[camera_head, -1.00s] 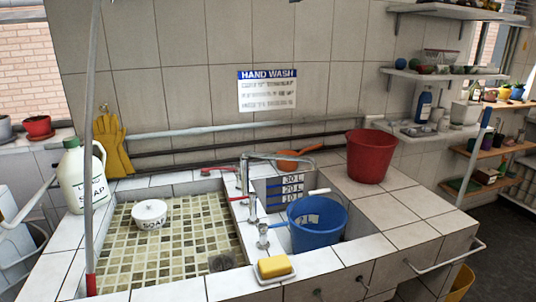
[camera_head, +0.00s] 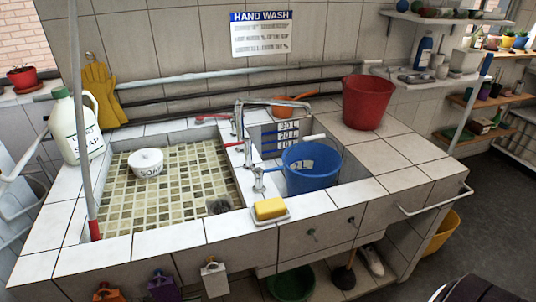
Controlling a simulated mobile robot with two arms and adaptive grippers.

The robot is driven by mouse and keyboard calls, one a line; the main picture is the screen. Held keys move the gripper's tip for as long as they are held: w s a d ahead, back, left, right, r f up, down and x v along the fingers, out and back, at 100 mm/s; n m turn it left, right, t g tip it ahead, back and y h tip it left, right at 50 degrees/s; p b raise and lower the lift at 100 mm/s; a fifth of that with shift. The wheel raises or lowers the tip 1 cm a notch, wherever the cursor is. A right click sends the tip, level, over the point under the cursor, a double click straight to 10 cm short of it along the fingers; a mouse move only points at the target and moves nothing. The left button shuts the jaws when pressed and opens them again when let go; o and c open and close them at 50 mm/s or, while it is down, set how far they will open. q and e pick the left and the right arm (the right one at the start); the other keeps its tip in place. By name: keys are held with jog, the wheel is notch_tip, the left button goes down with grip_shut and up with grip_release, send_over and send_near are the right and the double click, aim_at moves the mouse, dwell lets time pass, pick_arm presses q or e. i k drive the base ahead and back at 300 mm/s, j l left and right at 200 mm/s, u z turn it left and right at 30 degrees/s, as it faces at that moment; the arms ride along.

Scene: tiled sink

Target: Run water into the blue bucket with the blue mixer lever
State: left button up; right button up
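The blue bucket (camera_head: 311,172) stands upright in the small right-hand basin; its handle has a white grip. I cannot see what is inside it. The metal mixer tap (camera_head: 247,135) stands on the divider left of the bucket, with its spout reaching right above the bucket's basin. A small blue lever (camera_head: 273,169) shows low on the tap, close to the bucket's left side. A red lever (camera_head: 234,144) points left from the tap. No running water is visible. Neither of my grippers is in view.
A yellow sponge (camera_head: 270,208) lies on a dish at the front ledge. A red bucket (camera_head: 367,102) stands on the right counter. The tiled left basin holds a white soap bowl (camera_head: 146,162). A soap jug (camera_head: 77,127) stands left. A metal rail (camera_head: 436,202) juts from the right front.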

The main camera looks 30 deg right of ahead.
aim_at(259, 172)
jog(key=l, duration=1.55)
